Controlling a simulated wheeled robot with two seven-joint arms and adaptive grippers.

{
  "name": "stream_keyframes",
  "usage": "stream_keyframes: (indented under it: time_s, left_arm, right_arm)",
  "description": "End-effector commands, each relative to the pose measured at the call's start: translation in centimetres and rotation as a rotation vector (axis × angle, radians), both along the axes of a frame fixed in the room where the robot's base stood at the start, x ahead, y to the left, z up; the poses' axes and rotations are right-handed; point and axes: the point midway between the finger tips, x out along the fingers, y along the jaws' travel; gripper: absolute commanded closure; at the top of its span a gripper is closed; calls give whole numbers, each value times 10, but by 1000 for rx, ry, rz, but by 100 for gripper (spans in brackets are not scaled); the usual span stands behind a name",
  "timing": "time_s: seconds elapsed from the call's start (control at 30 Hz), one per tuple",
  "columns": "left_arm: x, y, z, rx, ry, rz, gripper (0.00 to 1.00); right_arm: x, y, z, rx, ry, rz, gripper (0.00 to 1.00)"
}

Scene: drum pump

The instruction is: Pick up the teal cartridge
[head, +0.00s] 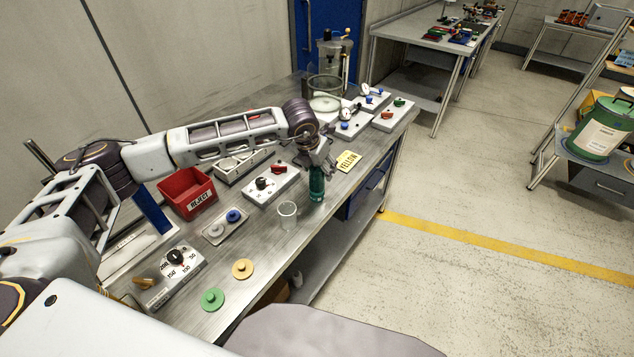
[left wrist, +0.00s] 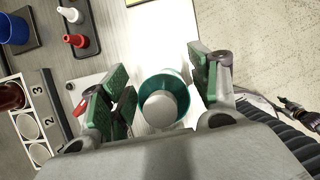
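The teal cartridge (head: 317,184) stands upright near the front edge of the workbench, right of a clear cup (head: 287,214). My left gripper (head: 316,160) points down right above it and hides its top. In the left wrist view the cartridge (left wrist: 166,98) shows as a round teal rim with a pale grey centre. It lies between the green-padded fingers of my left gripper (left wrist: 163,85). The fingers look open, with narrow gaps beside the cartridge; contact is hard to judge.
A YELLOW card (head: 348,161) lies right of the cartridge. A grey box with a red switch (head: 272,184) and a red REJECT bin (head: 187,192) are to the left. Green (head: 213,299) and yellow discs (head: 243,268) lie nearer. Switch boxes and a pump stand farther back.

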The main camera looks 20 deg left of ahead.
Motion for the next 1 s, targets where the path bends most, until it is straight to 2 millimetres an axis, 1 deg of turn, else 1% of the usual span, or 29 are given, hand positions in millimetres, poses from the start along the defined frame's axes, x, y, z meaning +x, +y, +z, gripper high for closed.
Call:
stream_keyframes:
  time_s: [0.03,0.07,0.4,0.43,0.6,0.77,0.87,1.0]
  left_arm:
    - [0,0,0,0,0,0,50]
    - [0,0,0,0,0,0,54]
    - [0,0,0,0,0,0,97]
    - [0,0,0,0,0,0,100]
    - [0,0,1,0,-1,0,100]
    - [1,0,3,-1,-2,0,100]
    - [1,0,8,-2,-3,0,100]
    - [1,0,21,-1,-4,0,100]
  right_arm:
    - [0,0,0,0,-1,0,60]
    - [0,0,0,0,-1,0,60]
    - [-5,2,0,2,5,0,60]
    - [-6,2,0,2,6,0,60]
    - [-13,3,-1,3,14,0,60]
    - [-14,3,-1,3,15,0,60]
    - [-13,3,-2,3,14,0,60]
    - [-9,3,-4,3,10,0,60]
